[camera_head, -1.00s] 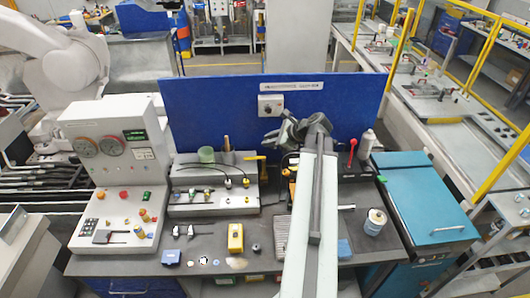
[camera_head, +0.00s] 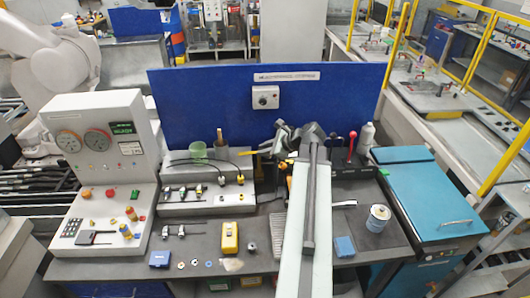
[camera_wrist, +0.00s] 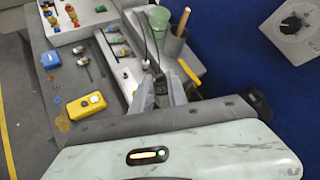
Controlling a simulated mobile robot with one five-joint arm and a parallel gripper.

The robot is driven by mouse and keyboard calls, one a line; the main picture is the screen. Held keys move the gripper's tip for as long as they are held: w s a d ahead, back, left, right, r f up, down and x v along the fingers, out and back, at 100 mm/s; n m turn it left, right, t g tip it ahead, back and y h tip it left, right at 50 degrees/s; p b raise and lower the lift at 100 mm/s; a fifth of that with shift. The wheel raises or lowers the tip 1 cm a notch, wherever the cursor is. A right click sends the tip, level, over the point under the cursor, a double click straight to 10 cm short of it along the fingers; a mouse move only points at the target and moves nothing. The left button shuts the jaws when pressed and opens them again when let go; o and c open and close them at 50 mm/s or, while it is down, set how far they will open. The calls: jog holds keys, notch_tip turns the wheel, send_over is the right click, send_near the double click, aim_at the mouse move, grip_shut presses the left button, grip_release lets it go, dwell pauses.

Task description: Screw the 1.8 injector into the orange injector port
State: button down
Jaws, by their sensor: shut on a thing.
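My gripper (camera_wrist: 161,92) is shut on a small dark piece (camera_wrist: 160,86) in the wrist view. The fingers hide much of it, and I cannot read a size on it. In the head view my gripper (camera_head: 277,140) is at the far side of the bench, right of a grey stepped block (camera_head: 208,208). The block carries a row of small fittings, some with black cables. It also shows in the wrist view (camera_wrist: 128,72), left of my fingers. I cannot clearly make out an orange port or tell whether the held piece touches the block.
A blue panel (camera_head: 215,115) stands behind the bench. A green cup (camera_head: 197,152) and a yellow-handled tool (camera_wrist: 187,72) are near my gripper. A yellow meter (camera_head: 230,238), a blue box (camera_head: 159,259) and loose fittings (camera_head: 174,230) lie in front. A gauge console (camera_head: 85,115) stands left.

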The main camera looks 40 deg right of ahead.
jog(key=shift+r, duration=0.1)
jog(key=shift+w+a+r+p, duration=0.15)
jog(key=shift+a+r+p, duration=0.1)
jog(key=shift+r+p, duration=0.1)
jog(key=shift+s+d+f+b, duration=0.45)
jog(key=shift+d+f+b, duration=0.1)
jog(key=shift+f+b, duration=0.15)
jog(key=shift+s+d+f+b, duration=0.4)
jog(key=shift+d+f+b, duration=0.1)
jog(key=shift+f+b, duration=0.25)
jog(key=shift+s+d+f+b, duration=0.45)
jog(key=shift+d+f+b, duration=0.1)
jog(key=shift+f+b, duration=0.15)
jog(key=shift+s+d+f+b, duration=0.45)
jog(key=shift+d+f+b, duration=0.1)
jog(key=shift+f+b, duration=0.2)
jog(key=c, duration=1.2)
grip_release()
jog(key=shift+s, duration=0.1)
